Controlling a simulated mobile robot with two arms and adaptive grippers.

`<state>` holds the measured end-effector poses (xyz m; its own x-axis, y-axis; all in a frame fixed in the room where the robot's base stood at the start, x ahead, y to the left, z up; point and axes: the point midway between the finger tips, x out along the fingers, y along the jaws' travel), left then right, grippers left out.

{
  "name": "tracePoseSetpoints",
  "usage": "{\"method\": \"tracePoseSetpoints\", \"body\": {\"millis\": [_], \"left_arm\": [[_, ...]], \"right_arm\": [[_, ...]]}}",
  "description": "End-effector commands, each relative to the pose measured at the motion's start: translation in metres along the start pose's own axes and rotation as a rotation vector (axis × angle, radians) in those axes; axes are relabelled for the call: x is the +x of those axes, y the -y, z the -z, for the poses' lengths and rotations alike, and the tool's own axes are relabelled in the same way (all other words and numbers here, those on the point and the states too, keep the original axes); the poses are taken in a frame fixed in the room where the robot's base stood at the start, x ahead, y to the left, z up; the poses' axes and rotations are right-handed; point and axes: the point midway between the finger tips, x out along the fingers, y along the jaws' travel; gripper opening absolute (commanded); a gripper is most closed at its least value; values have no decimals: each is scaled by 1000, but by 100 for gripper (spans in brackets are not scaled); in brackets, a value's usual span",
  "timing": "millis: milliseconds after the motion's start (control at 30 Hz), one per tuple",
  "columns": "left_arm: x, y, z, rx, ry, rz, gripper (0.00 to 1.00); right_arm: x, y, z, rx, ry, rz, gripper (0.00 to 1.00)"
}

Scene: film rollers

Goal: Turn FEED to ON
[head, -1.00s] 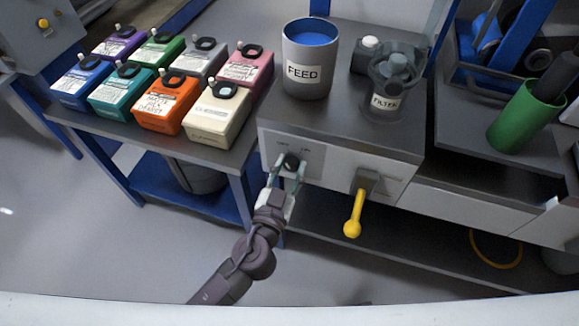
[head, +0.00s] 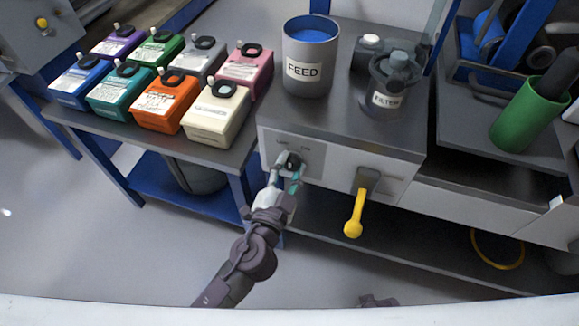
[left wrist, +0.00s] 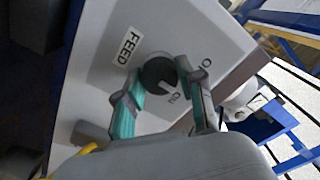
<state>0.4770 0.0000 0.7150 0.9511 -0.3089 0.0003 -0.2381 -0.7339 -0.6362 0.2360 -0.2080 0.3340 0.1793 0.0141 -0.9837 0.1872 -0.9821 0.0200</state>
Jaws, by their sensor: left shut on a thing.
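The FEED knob (head: 292,161) is a dark round knob on the grey front panel, below the FEED cup. It also shows in the left wrist view (left wrist: 158,72), with a pale mark on its face near the ON lettering. A FEED label (left wrist: 129,46) is beside it. My left gripper (head: 287,168) is shut on the knob; its teal-padded fingers (left wrist: 166,98) lie on either side of it. The fingers hide part of the panel lettering. My right gripper's fingers are not seen.
A yellow lever (head: 355,212) sticks out of the panel to the right of the knob. The FEED cup (head: 309,72) and FILTER jar (head: 391,98) stand on top. Several coloured boxes (head: 213,122) sit on the left table. Open floor lies in front.

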Motion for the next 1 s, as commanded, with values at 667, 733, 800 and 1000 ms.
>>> {"method": "tracePoseSetpoints", "body": {"millis": [667,733,800,1000], "left_arm": [[0,0,0,470,1,-1,4],[0,0,0,490,1,-1,4],[0,0,0,504,1,-1,4],[0,0,0,524,0,-1,4]], "right_arm": [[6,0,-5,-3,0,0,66],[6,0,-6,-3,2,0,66],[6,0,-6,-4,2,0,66],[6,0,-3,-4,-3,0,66]]}}
